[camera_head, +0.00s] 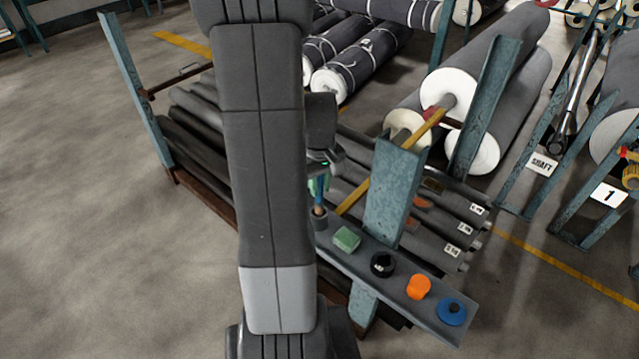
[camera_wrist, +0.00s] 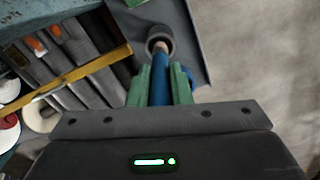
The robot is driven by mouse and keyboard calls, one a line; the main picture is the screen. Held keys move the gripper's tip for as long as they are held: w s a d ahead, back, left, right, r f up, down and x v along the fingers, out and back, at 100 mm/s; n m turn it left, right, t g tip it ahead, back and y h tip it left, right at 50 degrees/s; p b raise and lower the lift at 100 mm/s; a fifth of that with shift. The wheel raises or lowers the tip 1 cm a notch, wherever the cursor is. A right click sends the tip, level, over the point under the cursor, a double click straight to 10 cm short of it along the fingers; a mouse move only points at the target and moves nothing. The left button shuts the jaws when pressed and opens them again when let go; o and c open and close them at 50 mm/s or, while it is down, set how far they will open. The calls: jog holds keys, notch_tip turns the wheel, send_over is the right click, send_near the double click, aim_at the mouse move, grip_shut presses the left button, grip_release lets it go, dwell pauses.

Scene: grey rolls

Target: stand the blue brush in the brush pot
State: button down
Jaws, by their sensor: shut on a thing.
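The blue brush (camera_wrist: 159,88) is held between the green fingers of my gripper (camera_wrist: 161,76) in the wrist view. Its tan end points at the mouth of the dark grey brush pot (camera_wrist: 169,32) and overlaps it. I cannot tell how far the end is inside the pot. In the head view my gripper (camera_head: 318,184) is partly hidden behind my arm. The blue brush (camera_head: 319,197) hangs about upright there, directly over the brush pot (camera_head: 320,222), which stands at the left end of a narrow grey shelf (camera_head: 340,258).
On the shelf to the right are a green block (camera_head: 346,239), a black ring-shaped thing (camera_head: 382,264), an orange piece (camera_head: 418,287) and a blue disc (camera_head: 451,311). A teal post (camera_head: 393,195) and a yellow bar (camera_head: 372,184) stand close to my gripper. Grey rolls lie behind.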

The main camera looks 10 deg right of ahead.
aim_at(320, 201)
jog(key=shift+f+b, duration=2.05)
jog(key=shift+f, duration=0.5)
jog(key=shift+f, duration=0.15)
jog(key=c, duration=1.2)
grip_release()
jog(key=shift+c, duration=0.2)
notch_tip(320, 201, up, 14)
jog(key=shift+f, duration=0.15)
notch_tip(320, 201, down, 13)
jog(key=shift+f, duration=0.2)
jog(key=shift+r+p, duration=0.35)
